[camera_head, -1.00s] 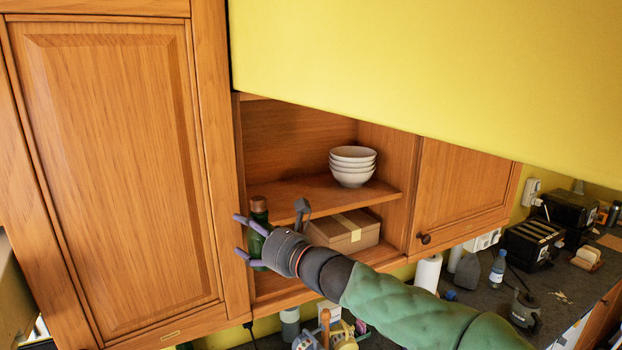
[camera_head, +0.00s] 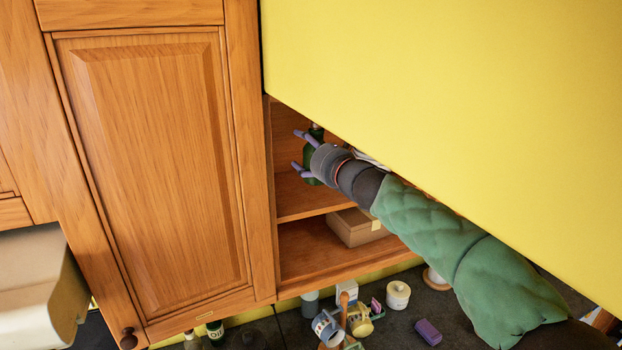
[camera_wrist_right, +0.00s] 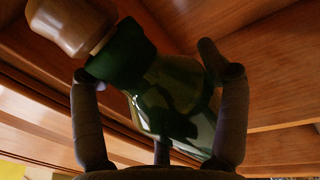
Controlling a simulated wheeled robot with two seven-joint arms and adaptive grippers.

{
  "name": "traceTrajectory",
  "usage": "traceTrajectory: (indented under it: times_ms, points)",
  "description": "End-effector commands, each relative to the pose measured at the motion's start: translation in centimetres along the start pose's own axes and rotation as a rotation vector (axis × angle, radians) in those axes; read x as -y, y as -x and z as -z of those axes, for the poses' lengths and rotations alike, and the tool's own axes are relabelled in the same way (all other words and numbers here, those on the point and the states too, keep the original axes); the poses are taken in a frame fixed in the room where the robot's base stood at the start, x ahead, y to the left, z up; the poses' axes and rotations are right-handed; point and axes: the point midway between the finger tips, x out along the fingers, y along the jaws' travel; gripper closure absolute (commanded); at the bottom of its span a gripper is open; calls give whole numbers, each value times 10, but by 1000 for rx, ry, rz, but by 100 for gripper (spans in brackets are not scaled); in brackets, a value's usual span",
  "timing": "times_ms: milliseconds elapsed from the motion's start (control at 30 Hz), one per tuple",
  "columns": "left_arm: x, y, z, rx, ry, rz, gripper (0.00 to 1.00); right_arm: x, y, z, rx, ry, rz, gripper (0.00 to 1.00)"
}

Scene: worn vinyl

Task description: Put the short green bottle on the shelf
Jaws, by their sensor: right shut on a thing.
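The short green bottle (camera_head: 309,169) is held roughly upright in the cabinet opening, level with the upper compartment. My right gripper (camera_head: 296,150) is shut around its body, with purple fingertips showing at its left side. In the right wrist view the bottle (camera_wrist_right: 172,92) is dark green glass with a tan cap and sits between the fingers. The middle shelf board (camera_head: 300,200) lies below the bottle in the head view. I cannot tell whether the bottle's base touches it. My left gripper is out of view.
A cardboard box (camera_head: 352,228) stands on the cabinet floor. A closed wooden door (camera_head: 155,170) is left of the opening. A yellow panel (camera_head: 450,110) covers the opening's upper right, and the white bowls there are almost wholly hidden. Cups and a purple block (camera_head: 428,332) lie below.

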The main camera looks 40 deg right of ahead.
Motion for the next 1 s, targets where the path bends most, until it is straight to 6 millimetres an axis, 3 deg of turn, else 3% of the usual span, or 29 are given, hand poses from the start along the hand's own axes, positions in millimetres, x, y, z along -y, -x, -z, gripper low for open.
traceTrajectory:
  times_ms: [200, 400, 667, 1000]
  points:
    - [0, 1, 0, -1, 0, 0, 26, 22, -38, 18, 2, 0, 0, 81]
    - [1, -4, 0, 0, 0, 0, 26, 37, -60, 48, 2, 0, 0, 81]
    - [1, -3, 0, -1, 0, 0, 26, 44, -71, 61, 4, 1, -2, 81]
    - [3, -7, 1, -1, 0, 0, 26, 51, -77, 97, 5, 2, -2, 81]
